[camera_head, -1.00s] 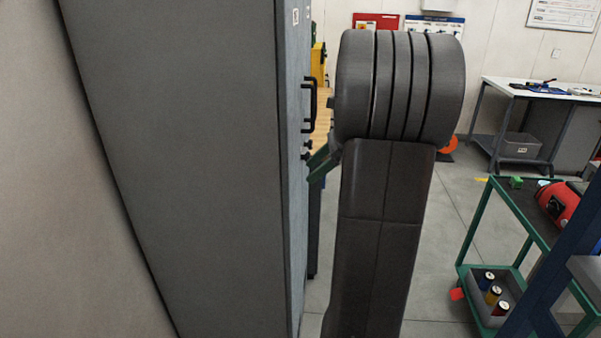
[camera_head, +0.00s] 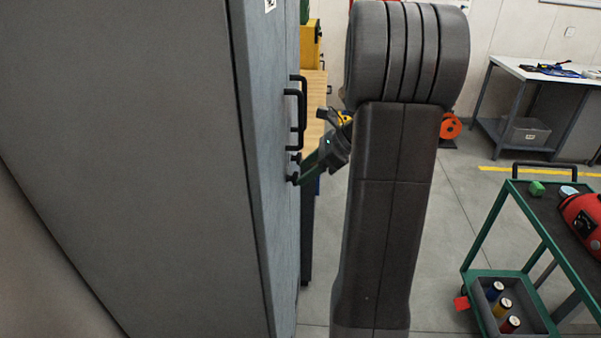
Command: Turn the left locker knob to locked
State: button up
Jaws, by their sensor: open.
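The tall grey locker (camera_head: 130,140) stands at the left, seen mostly from its side, with its door face (camera_head: 268,160) at a steep angle. Two small dark knobs sit on that face below the handles: an upper knob (camera_head: 296,158) and a nearer, lower knob (camera_head: 292,178). Whether either is turned to locked is too small to tell.
Black bar handles (camera_head: 299,112) stick out above the knobs. A green cart (camera_head: 515,270) with cans and a red machine stands at the right. A workbench (camera_head: 545,75) is at the back right, and an orange reel (camera_head: 451,126) is on the floor. Floor between is clear.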

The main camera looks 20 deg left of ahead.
jog(key=shift+x, duration=1.35)
jog(key=c, duration=0.9)
jog(key=shift+c, duration=0.2)
